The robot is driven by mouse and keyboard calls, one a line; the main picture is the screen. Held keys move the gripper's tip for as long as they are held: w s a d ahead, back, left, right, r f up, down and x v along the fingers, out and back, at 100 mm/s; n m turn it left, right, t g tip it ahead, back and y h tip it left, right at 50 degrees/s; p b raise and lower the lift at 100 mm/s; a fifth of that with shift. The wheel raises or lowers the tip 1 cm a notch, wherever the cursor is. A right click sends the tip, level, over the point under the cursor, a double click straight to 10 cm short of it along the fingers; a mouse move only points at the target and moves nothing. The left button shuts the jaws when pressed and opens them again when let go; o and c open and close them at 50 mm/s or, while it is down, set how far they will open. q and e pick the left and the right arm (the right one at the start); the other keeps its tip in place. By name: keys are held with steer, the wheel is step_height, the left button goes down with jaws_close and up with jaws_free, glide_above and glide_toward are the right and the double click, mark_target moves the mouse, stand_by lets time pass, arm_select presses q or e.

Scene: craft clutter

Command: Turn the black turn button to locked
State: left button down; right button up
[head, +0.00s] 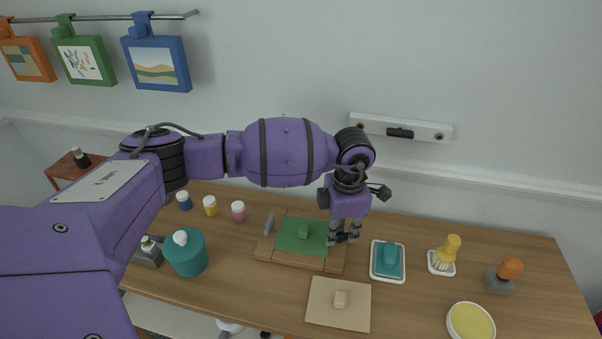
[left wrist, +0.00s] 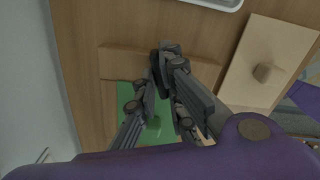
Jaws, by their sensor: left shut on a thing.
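A wooden frame (head: 268,251) holds a green panel (head: 290,236) with a green knob (head: 304,231) and lies on the table. My left gripper (head: 344,238) points down at the frame's right side. In the left wrist view, the fingers of this gripper (left wrist: 163,75) are closed around a small dark piece, apparently the black turn button (left wrist: 155,68), beside the green panel (left wrist: 124,100). The fingers hide most of the button, so I cannot tell its exact angle. My right gripper is in neither view.
A beige board (head: 322,306) with a knob lies in front, and a white tray with a teal item (head: 390,258) stands to the right. Brushes and a yellow bowl (head: 470,322) are further right. Small jars (head: 238,211) and a teal pot (head: 186,256) stand left.

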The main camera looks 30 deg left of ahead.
mark_target(341, 234)
arm_select(q)
steer(key=shift+w+m, duration=0.1)
steer(key=shift+m, duration=1.1)
steer(key=shift+r+m+b, duration=0.1)
steer(key=shift+m+b, duration=0.35)
steer(key=shift+m, duration=0.55)
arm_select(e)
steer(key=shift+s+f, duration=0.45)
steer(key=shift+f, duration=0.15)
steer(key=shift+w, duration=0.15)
arm_select(q)
steer(key=c, duration=1.8)
jaws_free()
steer(key=shift+c, duration=0.2)
step_height(341, 234, up, 12)
